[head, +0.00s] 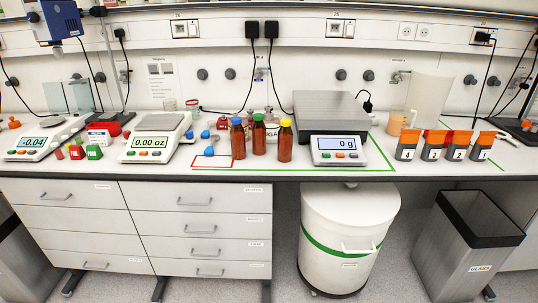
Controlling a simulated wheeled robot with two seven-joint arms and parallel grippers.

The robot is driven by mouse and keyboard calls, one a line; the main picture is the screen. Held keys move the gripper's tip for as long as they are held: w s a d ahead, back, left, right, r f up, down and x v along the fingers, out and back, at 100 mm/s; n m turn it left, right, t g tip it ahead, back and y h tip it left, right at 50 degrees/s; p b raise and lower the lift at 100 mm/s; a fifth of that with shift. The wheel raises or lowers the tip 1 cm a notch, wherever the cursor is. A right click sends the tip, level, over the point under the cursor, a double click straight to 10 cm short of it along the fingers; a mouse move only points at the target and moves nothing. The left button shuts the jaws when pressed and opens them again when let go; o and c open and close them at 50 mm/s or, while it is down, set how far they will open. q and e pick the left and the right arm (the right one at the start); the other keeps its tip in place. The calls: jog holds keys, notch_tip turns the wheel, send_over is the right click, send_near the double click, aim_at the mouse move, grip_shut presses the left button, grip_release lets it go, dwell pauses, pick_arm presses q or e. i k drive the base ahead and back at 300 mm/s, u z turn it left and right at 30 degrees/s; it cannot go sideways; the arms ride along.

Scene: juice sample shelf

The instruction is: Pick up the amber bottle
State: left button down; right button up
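Three amber bottles stand upright in a row on the white bench, left of the large scale. One amber bottle has a blue cap (237,140), one has a green cap (258,136), and one has a yellow cap (285,142). The yellow-capped bottle stands slightly nearer the front edge than the green-capped one. Neither my left nor my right gripper is in view.
A large scale (338,151) stands right of the bottles. A smaller balance (152,146) stands left, past small blue items (210,151). A red-outlined area (213,166) lies near the bench's front edge.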

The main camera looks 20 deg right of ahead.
aim_at(258, 129)
jog(key=u, duration=0.9)
jog(key=i, duration=1.6)
jog(key=z, duration=0.85)
jog(key=i, duration=0.7)
jog(key=z, duration=0.75)
